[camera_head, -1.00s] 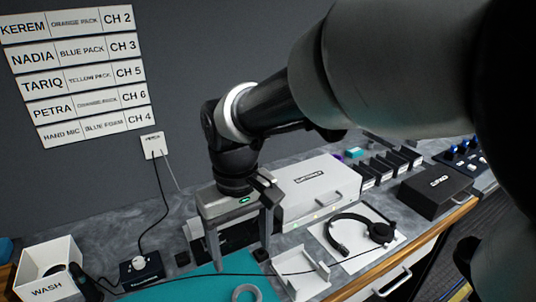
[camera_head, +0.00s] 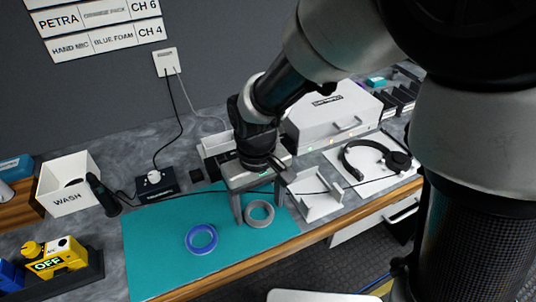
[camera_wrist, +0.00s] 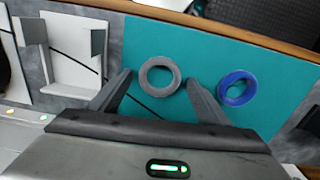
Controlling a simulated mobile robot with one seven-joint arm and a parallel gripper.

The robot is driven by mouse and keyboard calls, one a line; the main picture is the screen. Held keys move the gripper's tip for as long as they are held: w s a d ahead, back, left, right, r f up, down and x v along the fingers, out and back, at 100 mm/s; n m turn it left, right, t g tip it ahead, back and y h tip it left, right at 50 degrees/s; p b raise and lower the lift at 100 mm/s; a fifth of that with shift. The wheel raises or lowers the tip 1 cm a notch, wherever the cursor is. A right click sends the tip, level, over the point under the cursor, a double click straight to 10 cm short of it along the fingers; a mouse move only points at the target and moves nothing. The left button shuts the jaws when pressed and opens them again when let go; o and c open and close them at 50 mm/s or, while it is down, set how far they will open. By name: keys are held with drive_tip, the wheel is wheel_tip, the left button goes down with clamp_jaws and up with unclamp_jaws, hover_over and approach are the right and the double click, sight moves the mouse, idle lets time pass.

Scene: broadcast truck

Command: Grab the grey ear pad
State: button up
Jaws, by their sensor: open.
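The grey ear pad (camera_head: 260,213) is a ring lying flat on the teal mat (camera_head: 150,255), near its right end. In the wrist view the grey ear pad (camera_wrist: 160,76) shows just ahead of and between my fingertips. My gripper (camera_head: 258,208) points down over the mat, open, with its fingers around the pad's position; the wrist view also shows my open gripper (camera_wrist: 157,78) with nothing held. I cannot tell how far the fingertips are above the mat. A blue ring-shaped pad (camera_head: 201,239) lies on the mat to the left and shows in the wrist view (camera_wrist: 236,88).
A white stand (camera_head: 316,197) is right of the mat, with a headset (camera_head: 368,157) on a white sheet beyond. A thin black cable crosses behind my gripper. A WASH bin (camera_head: 68,184) and yellow pack (camera_head: 60,258) are left. The mat's left part is clear.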

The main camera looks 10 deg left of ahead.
drive_tip(key=shift+f, duration=0.2)
drive_tip(key=c, duration=1.1)
